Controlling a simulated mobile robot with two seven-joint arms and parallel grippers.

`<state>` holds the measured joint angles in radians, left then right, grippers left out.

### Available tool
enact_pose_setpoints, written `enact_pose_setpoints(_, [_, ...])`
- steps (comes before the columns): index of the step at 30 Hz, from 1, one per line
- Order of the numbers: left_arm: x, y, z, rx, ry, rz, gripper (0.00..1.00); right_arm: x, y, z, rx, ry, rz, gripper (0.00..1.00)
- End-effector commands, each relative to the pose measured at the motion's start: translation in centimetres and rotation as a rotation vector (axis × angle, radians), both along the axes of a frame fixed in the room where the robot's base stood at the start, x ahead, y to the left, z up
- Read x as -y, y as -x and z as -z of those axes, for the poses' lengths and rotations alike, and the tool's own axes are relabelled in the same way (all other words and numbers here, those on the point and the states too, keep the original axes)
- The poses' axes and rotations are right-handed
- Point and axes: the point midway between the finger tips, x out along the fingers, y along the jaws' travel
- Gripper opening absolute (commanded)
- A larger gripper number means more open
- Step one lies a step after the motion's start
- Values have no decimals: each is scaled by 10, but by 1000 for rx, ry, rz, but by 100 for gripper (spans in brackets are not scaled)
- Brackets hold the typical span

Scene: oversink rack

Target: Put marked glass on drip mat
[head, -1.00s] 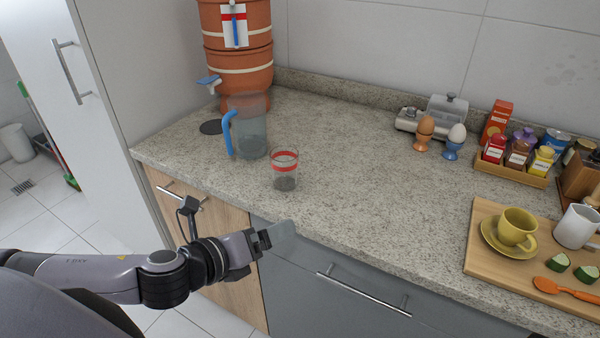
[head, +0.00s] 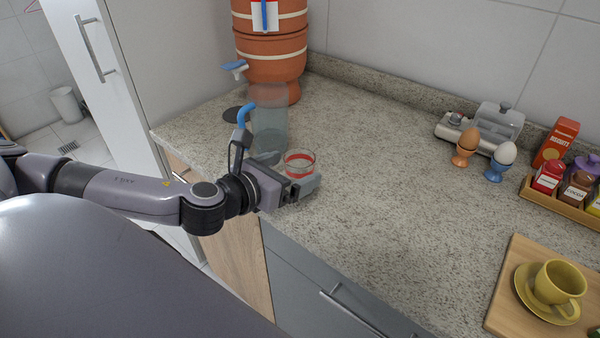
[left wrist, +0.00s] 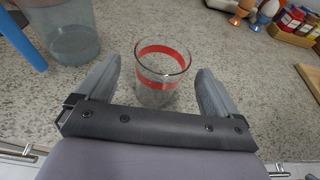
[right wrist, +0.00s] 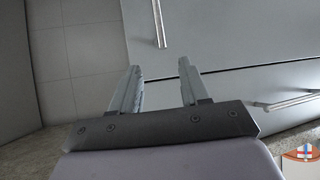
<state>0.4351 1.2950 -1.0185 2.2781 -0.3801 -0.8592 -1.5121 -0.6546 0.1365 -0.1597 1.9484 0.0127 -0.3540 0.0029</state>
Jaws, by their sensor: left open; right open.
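The marked glass (head: 299,160), clear with red bands, stands upright on the counter and looks empty. In the left wrist view the glass (left wrist: 162,75) is between the spread fingers of my left gripper (left wrist: 158,70), with a gap visible on each side. In the head view my left gripper (head: 303,186) partly hides the glass. A dark round disc, apparently the drip mat (head: 233,114), lies under the clay filter's tap, partly hidden by the pitcher. My right gripper (right wrist: 159,68) is open and empty, facing grey cabinet fronts.
A clear pitcher (head: 268,125) with a blue handle stands close behind the glass, beside the mat. The clay water filter (head: 271,62) stands at the back. Egg cups, a condiment tray (head: 562,197) and a board (head: 508,290) are on the right. The middle of the counter is clear.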

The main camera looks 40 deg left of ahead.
Motion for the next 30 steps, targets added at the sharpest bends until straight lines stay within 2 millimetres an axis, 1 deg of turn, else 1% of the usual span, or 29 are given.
enact_pose_setpoints(1, [1, -8, 0, 2, 2, -2, 94, 0, 0, -3, 0, 0, 0, 46])
enact_pose_setpoints(3, [2, -16, 3, 2, 3, -1, 94, 0, 0, -4, 1, 0, 0, 46])
enact_pose_setpoints(7, [2, -27, 8, 0, 2, -2, 94, 0, -1, -5, 3, 0, -1, 46])
enact_pose_setpoints(11, [2, -31, 9, -1, 1, -1, 94, 0, -2, -6, 5, 0, -1, 46])
enact_pose_setpoints(17, [2, -31, 10, -1, 1, 0, 94, 0, -3, -6, 5, 1, 0, 46])
enact_pose_setpoints(18, [2, -31, 10, -1, 1, 0, 81, 0, -3, -6, 5, 1, 0, 46])
enact_pose_setpoints(20, [2, -31, 10, -1, 1, 0, 62, 0, -3, -6, 6, 2, -1, 46])
enact_pose_setpoints(21, [2, -31, 10, -1, 1, 0, 49, 1, -3, -6, 6, 2, -1, 46])
enact_pose_setpoints(22, [2, -31, 10, -1, 1, 0, 39, 0, -3, -6, 6, 2, -1, 46])
enact_pose_setpoints(24, [2, -31, 9, 1, 1, -1, 28, 1, -3, -6, 7, 3, -2, 46])
enact_pose_setpoints(30, [2, -31, 9, 1, 1, -1, 28, 1, -3, -6, 7, 3, -2, 46])
